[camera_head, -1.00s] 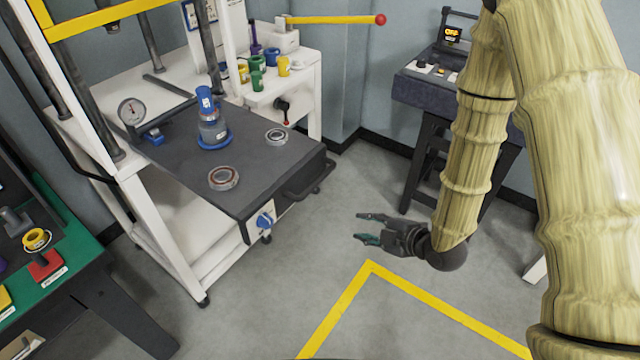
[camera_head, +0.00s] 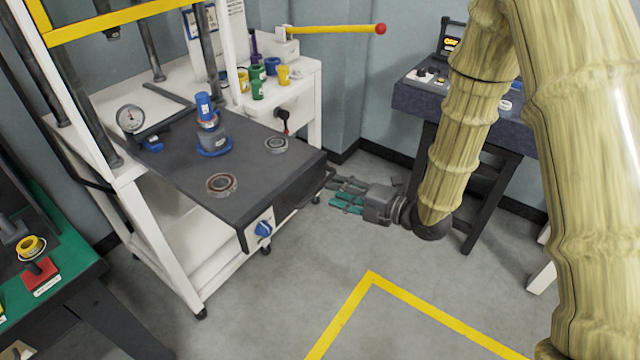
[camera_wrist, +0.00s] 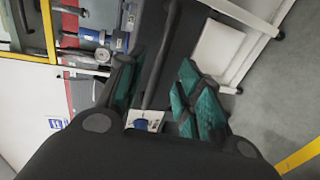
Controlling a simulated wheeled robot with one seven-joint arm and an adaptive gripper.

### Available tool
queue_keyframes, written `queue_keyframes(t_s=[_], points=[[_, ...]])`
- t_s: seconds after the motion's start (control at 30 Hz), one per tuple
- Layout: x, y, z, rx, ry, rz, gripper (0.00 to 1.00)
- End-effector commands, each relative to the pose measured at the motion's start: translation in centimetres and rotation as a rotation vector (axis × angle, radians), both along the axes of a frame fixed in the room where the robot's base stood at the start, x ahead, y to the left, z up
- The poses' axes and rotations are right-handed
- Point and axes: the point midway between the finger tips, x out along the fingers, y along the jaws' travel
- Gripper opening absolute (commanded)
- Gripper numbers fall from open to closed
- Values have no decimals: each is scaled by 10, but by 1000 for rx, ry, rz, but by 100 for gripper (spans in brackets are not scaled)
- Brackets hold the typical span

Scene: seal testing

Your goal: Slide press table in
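The press table (camera_head: 245,178) is a dark grey sliding plate standing out from the white press frame (camera_head: 160,235). A blue-topped cylinder on a blue base (camera_head: 213,138) and two ring-shaped parts (camera_head: 221,184) (camera_head: 276,144) sit on it. A dark bar handle (camera_wrist: 162,55) runs along its front face. My gripper (camera_head: 334,192) is open and empty, its teal-padded fingers pointing at the handle's right end. In the wrist view the handle lies between the spread fingers (camera_wrist: 155,75). Whether the fingers touch it I cannot tell.
A blue knob (camera_head: 263,228) is on the table's front face. A dial gauge (camera_head: 130,118) stands at its back left. A yellow lever with a red end (camera_head: 335,29) sticks out behind. A dark workbench (camera_head: 460,115) stands right. The floor in front is clear.

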Motion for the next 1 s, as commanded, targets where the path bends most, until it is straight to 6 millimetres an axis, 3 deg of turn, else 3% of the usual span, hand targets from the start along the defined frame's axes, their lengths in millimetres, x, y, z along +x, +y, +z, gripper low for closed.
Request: queue_keyframes(t_s=[0.4,0.87,1.0], points=[[31,43,-10,1,2,0,35],[37,51,-13,1,1,-1,35],[37,51,-13,1,1,-1,14]])
